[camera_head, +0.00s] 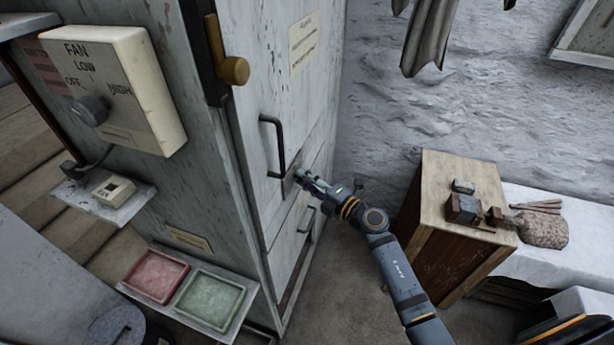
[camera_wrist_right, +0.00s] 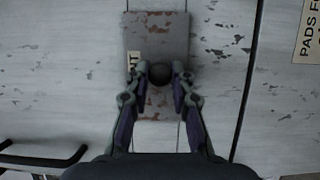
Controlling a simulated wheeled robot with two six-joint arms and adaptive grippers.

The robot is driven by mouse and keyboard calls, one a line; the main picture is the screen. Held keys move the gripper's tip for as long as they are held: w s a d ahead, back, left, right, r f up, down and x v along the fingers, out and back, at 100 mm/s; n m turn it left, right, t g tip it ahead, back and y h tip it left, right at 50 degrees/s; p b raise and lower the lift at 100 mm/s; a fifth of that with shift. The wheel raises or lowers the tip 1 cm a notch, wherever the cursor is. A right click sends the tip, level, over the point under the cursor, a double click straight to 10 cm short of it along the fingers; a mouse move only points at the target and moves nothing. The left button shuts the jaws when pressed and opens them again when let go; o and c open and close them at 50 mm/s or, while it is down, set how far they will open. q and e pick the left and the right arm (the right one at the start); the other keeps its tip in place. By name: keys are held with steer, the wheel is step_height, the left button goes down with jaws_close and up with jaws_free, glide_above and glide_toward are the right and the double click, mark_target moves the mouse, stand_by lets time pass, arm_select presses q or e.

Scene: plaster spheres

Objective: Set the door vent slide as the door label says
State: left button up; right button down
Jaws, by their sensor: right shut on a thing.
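The pale, worn door (camera_head: 283,100) has a paper label (camera_head: 304,42) high on it, too small to read. In the right wrist view, a rust-flecked grey vent slide plate (camera_wrist_right: 157,32) lies on the door, with a small tag reading "NT", its rest hidden. A dark round knob (camera_wrist_right: 160,73) stands out from the plate. My right gripper (camera_wrist_right: 160,84) is shut on this knob, one finger at each side. In the head view my right gripper (camera_head: 300,176) is at the door below the black handle (camera_head: 279,148) and hides the slide. My left gripper is out of view.
A fan control box (camera_head: 120,85) and a yellow-knobbed latch (camera_head: 234,70) are left of the label. Red (camera_head: 156,275) and green (camera_head: 210,299) trays sit on a low shelf. A wooden cabinet (camera_head: 455,210) with small blocks stands right of my arm.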

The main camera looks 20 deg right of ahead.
steer(key=c, duration=1.5)
jaws_free()
steer(key=shift+s+f, duration=0.1)
steer(key=shift+f, duration=0.05)
steer(key=o, duration=0.4)
steer(key=shift+s+a, duration=0.1)
steer(key=shift+c, duration=0.2)
steer(key=v, duration=1.1)
steer(key=shift+s+d, duration=0.25)
steer(key=shift+s, duration=0.1)
steer(key=shift+d, duration=0.1)
